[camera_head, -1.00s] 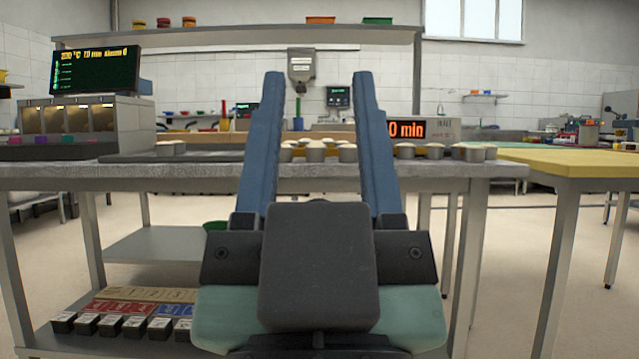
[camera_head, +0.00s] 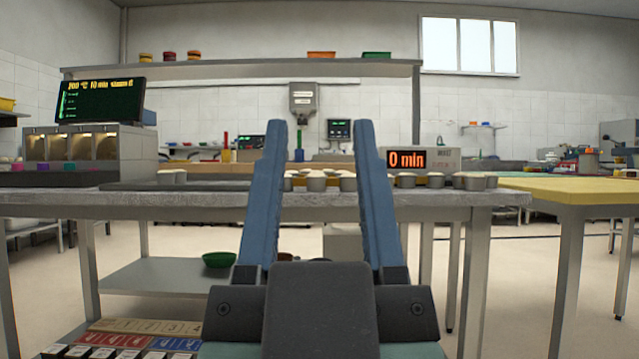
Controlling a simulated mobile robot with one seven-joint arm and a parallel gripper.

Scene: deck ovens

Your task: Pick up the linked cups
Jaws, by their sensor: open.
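Small grey metal cups with pale tops stand in a row on the long work table (camera_head: 240,200). One group of cups (camera_head: 317,183) shows between my gripper's fingers, partly hidden by them. More cups stand to the right (camera_head: 435,181), and a cluster is at the right end (camera_head: 474,182). A few more cups are at the left (camera_head: 172,177). At this size I cannot tell which cups are linked. My gripper (camera_head: 320,124) is open and empty, with its two blue fingers pointing forward and apart. It appears nearer than the cups and touches none of them.
A sign reading 0 min (camera_head: 422,160) stands behind the right cups. An oven-like unit (camera_head: 85,148) with a display (camera_head: 100,100) is at the left. A yellow-topped table (camera_head: 580,190) adjoins at the right. The lower shelf (camera_head: 165,275) holds a green bowl (camera_head: 219,260).

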